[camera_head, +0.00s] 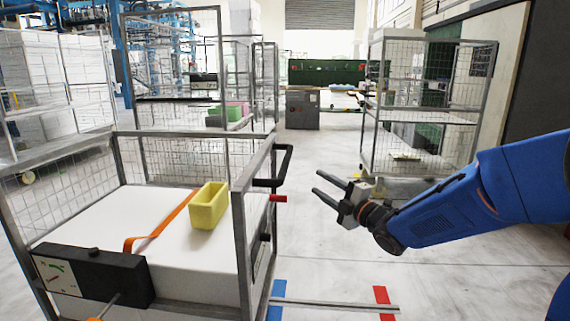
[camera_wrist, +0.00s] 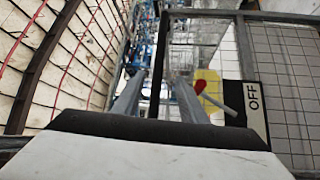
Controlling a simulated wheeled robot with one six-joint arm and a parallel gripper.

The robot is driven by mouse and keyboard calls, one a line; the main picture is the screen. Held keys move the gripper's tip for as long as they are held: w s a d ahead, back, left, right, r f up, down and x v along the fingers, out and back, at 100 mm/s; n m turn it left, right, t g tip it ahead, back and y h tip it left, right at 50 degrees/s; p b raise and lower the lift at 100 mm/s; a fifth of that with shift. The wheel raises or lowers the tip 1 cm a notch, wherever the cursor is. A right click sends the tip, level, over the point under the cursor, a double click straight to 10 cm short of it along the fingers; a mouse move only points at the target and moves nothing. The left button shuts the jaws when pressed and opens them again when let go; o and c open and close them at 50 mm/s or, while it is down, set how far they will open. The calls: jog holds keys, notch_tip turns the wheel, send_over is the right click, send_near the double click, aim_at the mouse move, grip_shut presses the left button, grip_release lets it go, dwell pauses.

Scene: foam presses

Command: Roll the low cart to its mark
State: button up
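A low mesh-sided cart (camera_head: 242,215) with a grey metal frame stands at the left front. It carries a large white block (camera_head: 90,220). A black handle (camera_head: 284,165) sticks out from its right side, with a red-tipped part (camera_head: 278,198) below it. On the floor to its right are a blue strip (camera_head: 276,300) and a red strip (camera_head: 384,303), with a grey bar (camera_head: 335,304) between them. My gripper (camera_head: 317,182) is open and empty, a short way right of the handle. Both fingers (camera_wrist: 158,100) also show apart in the wrist view.
A yellow bin (camera_head: 208,206) and an orange strap (camera_head: 160,225) lie on the block. A black box with a dial (camera_head: 92,273) is at the cart's front. Another mesh cart (camera_head: 425,115) stands at the right back. An "OFF" plate (camera_wrist: 255,108) shows in the wrist view. The middle aisle is clear.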

aim_at(287, 162)
jog(key=x, duration=1.7)
jog(key=shift+a, duration=0.25)
jog(key=shift+c, duration=0.4)
grip_shut()
